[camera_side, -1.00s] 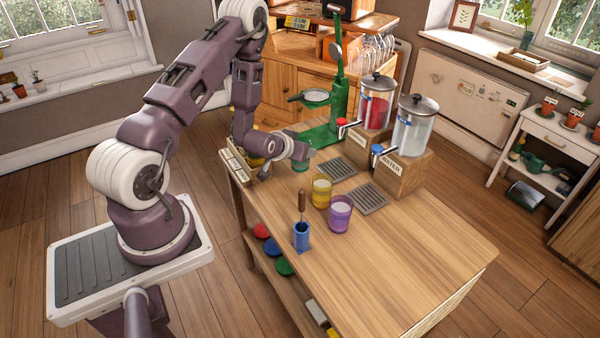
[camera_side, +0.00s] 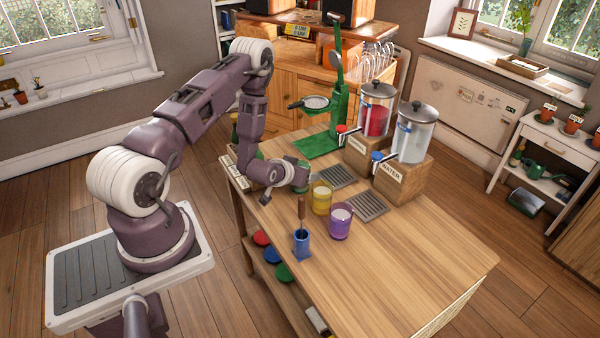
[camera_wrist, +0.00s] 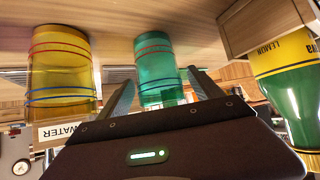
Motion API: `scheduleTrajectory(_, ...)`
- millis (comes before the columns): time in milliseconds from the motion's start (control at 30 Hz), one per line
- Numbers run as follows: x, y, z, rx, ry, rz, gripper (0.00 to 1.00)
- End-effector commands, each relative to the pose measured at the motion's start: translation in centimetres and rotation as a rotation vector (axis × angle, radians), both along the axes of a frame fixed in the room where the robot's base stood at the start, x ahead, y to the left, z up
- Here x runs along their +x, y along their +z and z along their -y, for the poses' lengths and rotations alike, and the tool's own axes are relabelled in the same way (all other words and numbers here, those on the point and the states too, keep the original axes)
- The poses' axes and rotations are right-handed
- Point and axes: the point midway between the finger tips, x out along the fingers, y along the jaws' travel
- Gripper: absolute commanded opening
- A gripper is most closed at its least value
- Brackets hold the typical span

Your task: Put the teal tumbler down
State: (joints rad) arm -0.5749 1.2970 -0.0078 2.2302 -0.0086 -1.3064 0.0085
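The teal tumbler (camera_wrist: 157,70), with red and blue bands, stands upright on the table in the wrist view, which shows the scene upside down. My gripper (camera_wrist: 161,82) has its two fingers apart, one on each side of the tumbler, with a visible gap at least on the right side. In the side view my gripper (camera_side: 301,174) is low over the table's far left part and mostly hides the tumbler.
A yellow tumbler (camera_side: 321,197) and a purple tumbler (camera_side: 340,221) stand right of my gripper. A blue holder (camera_side: 301,243) is in front. A lemon bottle (camera_wrist: 288,80) and block (camera_wrist: 262,24) are close by. Drink dispensers (camera_side: 414,132) stand behind. The table's right front is clear.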

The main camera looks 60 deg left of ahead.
Motion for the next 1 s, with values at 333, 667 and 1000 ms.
scheduleTrajectory(333, -2.8, 2.8, 1.9, -0.001, -0.001, -0.002, 0.75)
scheduleTrajectory(667, -3.6, 6.9, 3.9, -0.008, -0.027, -0.008, 0.75)
scheduleTrajectory(1000, -2.9, 24.5, 14.5, -0.091, -0.274, -0.159, 0.75)
